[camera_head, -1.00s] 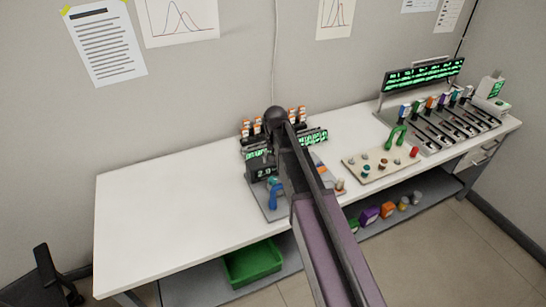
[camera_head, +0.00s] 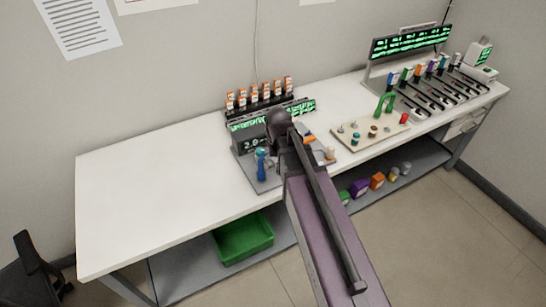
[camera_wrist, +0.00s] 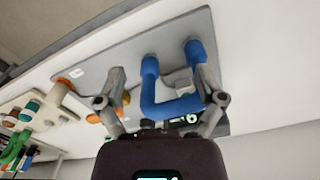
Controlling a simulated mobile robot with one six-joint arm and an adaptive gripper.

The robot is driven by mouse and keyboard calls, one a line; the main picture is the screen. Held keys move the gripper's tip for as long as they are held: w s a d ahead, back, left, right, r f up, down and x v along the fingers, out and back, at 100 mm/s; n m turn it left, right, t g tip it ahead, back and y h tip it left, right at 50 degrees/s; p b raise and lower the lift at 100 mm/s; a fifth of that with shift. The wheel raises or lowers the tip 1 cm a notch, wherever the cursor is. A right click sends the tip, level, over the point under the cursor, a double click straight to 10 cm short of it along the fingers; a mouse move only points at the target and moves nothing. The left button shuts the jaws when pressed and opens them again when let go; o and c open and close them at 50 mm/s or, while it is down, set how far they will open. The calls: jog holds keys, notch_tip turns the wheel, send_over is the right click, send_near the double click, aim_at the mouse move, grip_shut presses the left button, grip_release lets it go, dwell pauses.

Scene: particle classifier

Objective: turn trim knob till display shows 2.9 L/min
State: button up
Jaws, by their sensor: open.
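The classifier unit's grey base plate (camera_head: 265,184) is on the bench, with a dark display box (camera_head: 252,146) at its back. Its green digits look like 2.0 or 2.9, too small to be sure. A blue handle (camera_head: 261,160) stands on the plate. In the wrist view my gripper (camera_wrist: 163,74) is open, with the U-shaped blue handle (camera_wrist: 148,90) between its fingers; contact cannot be told. A grey block (camera_wrist: 180,80) is beside the handle, and an orange round part (camera_wrist: 94,117) is near the left finger. I cannot tell which part is the trim knob. My arm hides much of the unit.
Orange-capped vials (camera_head: 258,92) stand in a rack behind the unit. To the right are a beige knob panel (camera_head: 352,142) with a green handle (camera_head: 384,104) and a slider console (camera_head: 410,104). The bench's left half (camera_head: 150,180) is clear. A green bin (camera_head: 243,238) sits below.

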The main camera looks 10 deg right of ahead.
jog(key=s+d+f+n+b, duration=0.1)
jog(key=s+f+b, duration=0.2)
jog(key=s, duration=0.5)
jog(key=shift+d+f, duration=0.2)
jog(key=shift+f, duration=0.2)
dwell(2.6)
